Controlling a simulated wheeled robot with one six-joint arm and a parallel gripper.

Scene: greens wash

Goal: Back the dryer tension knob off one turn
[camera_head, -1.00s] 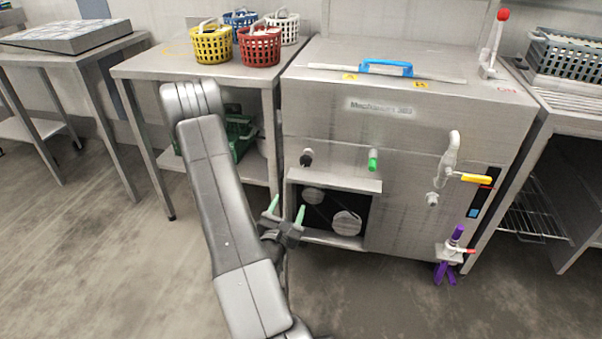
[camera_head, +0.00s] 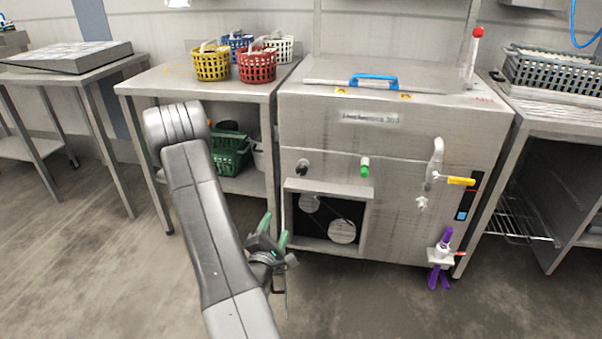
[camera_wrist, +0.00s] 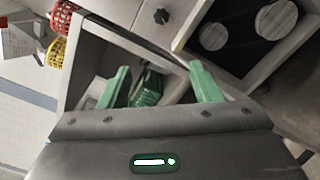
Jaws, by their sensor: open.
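The steel machine (camera_head: 400,126) has a black knob (camera_head: 302,167) and a green knob (camera_head: 365,167) on its front. Neither has a readable label, so I cannot tell which is the tension knob. Below them an open bay shows two round pulleys (camera_head: 342,231). My gripper (camera_head: 275,229) has green fingers and is open and empty, below and left of the black knob, apart from the machine. In the wrist view my open gripper (camera_wrist: 159,70) has the black knob (camera_wrist: 161,16) beyond it, near the top, and the pulleys (camera_wrist: 276,18) at upper right.
A steel table (camera_head: 150,86) with several coloured baskets (camera_head: 257,66) stands left of the machine, with a green crate (camera_head: 230,156) on its shelf. A yellow-handled valve (camera_head: 461,181) and a purple-handled part (camera_head: 440,278) stick out at the machine's right. The floor in front is clear.

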